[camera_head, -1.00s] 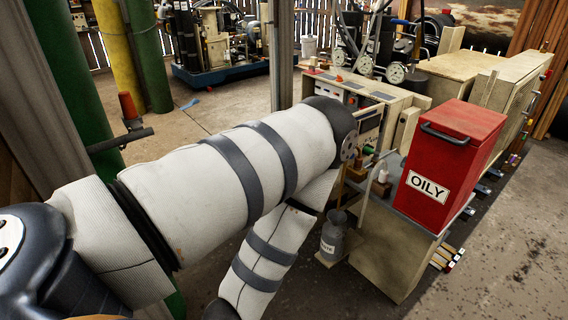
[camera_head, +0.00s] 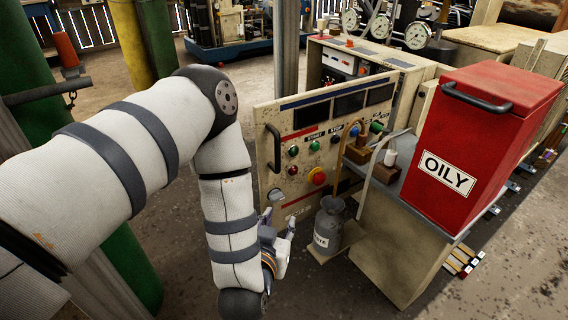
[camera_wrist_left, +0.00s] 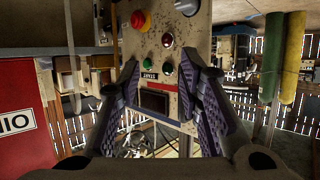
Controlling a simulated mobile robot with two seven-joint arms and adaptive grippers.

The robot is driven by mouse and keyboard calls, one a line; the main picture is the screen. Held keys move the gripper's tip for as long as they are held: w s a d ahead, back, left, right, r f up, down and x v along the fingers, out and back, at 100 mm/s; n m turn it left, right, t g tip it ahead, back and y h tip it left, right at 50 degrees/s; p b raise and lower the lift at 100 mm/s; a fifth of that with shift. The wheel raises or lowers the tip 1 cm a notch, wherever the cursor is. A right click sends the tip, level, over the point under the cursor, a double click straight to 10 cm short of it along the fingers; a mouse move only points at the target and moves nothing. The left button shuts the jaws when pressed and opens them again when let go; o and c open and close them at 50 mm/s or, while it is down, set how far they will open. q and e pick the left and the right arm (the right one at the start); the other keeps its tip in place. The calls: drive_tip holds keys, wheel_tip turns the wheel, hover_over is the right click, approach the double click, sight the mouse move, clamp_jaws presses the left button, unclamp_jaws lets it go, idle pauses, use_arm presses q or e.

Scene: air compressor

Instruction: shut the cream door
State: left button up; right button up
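The cream door (camera_head: 298,169) is a panel with coloured buttons, a red knob and dark windows. It stands swung out from the cream cabinet (camera_head: 399,65) in the head view, with a dark handle (camera_head: 273,148) on its left edge. My left gripper (camera_head: 279,222) is low in front of the door's lower left part, below the handle. In the left wrist view the door (camera_wrist_left: 181,14) appears upside down beyond my left gripper (camera_wrist_left: 164,88). Its two fingers are spread, with nothing held between them. Whether it touches the door is unclear. My right gripper is not in view.
A grey can (camera_head: 328,228) stands just right of my left gripper, close to the door. A red OILY bin (camera_head: 480,135) sits on a cream stand (camera_head: 392,250) to the right. A post (camera_head: 291,50) rises behind the door. Floor in front is open.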

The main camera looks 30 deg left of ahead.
sight(277, 148)
use_arm(q)
drive_tip(key=w+a+r+n+t+y+b, duration=0.1)
drive_tip(key=w+a+r+y, duration=0.1)
drive_tip(key=r, duration=0.2)
drive_tip(key=w+a+r+n+t+y, duration=0.1)
drive_tip(key=w+a+r+n+y, duration=0.1)
drive_tip(key=w+r+y, duration=0.15)
drive_tip(key=shift+m+h, duration=0.3)
drive_tip(key=shift+h, duration=0.15)
drive_tip(key=x, duration=0.7)
drive_tip(key=b+x, duration=0.1)
drive_tip(key=x, duration=0.2)
drive_tip(key=shift+w+a+r, duration=0.2)
drive_tip(key=shift+a+r, duration=0.05)
drive_tip(key=shift+a, duration=0.1)
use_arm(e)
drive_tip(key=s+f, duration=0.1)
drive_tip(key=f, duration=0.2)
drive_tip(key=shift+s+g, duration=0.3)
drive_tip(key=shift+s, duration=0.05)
use_arm(q)
clamp_jaws()
